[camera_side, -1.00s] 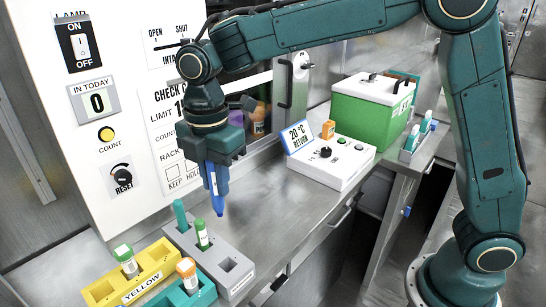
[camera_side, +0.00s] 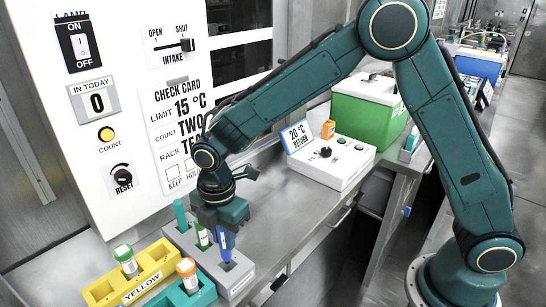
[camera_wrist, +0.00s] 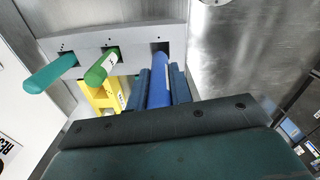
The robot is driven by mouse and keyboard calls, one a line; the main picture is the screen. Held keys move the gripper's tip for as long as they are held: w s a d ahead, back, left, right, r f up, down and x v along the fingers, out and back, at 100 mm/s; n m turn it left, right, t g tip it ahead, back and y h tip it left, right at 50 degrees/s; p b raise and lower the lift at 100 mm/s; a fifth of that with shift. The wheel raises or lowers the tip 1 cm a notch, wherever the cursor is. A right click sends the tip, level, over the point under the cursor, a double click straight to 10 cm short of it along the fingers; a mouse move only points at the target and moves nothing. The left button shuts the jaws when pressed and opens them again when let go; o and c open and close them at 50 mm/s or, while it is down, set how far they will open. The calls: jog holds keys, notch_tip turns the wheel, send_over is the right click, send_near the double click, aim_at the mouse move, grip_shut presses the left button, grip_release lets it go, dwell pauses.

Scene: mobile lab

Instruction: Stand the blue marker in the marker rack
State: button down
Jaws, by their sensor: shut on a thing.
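The blue marker (camera_side: 226,244) is upright, held between the fingers of my gripper (camera_side: 222,230). My gripper is shut on it, low over the grey marker rack (camera_side: 243,272). The marker's lower end is at the front square hole of the rack and seems to be inside it; how deep I cannot tell. In the wrist view the blue marker (camera_wrist: 160,78) runs from the fingers to the right-hand hole of the rack (camera_wrist: 132,42). A green marker (camera_side: 201,238) and a teal marker (camera_side: 180,214) stand in the other holes.
A yellow rack (camera_side: 150,275) holding a green-capped tube (camera_side: 126,260) and a teal rack (camera_side: 203,294) with an orange-capped tube (camera_side: 187,272) stand close at the left and front. A white control box (camera_side: 330,163) is behind. The metal counter (camera_side: 290,215) to the right is clear.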

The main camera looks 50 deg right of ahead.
aim_at(226, 253)
jog(key=shift+f, duration=2.85)
jog(key=shift+f, duration=0.1)
jog(key=c, duration=1.3)
grip_release()
jog(key=shift+o, duration=0.2)
notch_tip(226, 253, up, 12)
jog(key=shift+r, duration=0.1)
